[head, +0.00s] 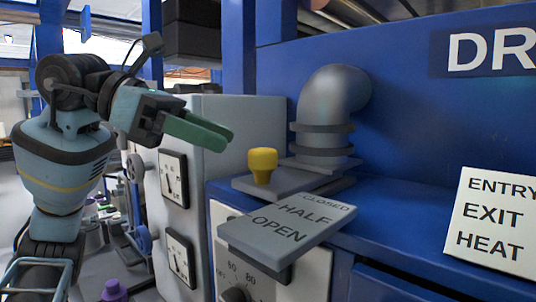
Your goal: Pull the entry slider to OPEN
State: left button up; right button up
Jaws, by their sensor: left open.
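The entry slider is a flat grey plate (240,184) under the grey elbow duct, with a yellow knob (262,165) standing on it. A grey label plate (290,229) in front of it reads CLOSED, HALF and OPEN from back to front. The knob is at the back, beside the CLOSED end. My left gripper (220,138) is open, with green fingers pointing right, above and to the left of the knob. It looks empty and apart from the knob. The fingers overlap in this view, so the gap between them is hard to see. My right gripper is out of view.
The grey elbow duct (325,112) rises just behind the knob from the blue housing (410,140). A grey cabinet with gauges (174,178) stands below my left gripper. A white ENTRY, EXIT, HEAT sign (492,222) is at right. A dial (236,294) sits below the label plate.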

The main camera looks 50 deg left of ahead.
aim_at(262, 149)
pick_arm(q)
jog(key=p+x, duration=0.1)
jog(key=x, duration=0.5)
jog(key=shift+w+d+f+p, duration=0.1)
jog(key=shift+w+d+p, duration=0.15)
jog(key=shift+p, duration=0.05)
jog(key=shift+w+d+f, duration=0.2)
jog(key=shift+w+f, duration=0.05)
jog(key=shift+w, duration=0.1)
grip_shut()
jog(key=shift+s, duration=0.1)
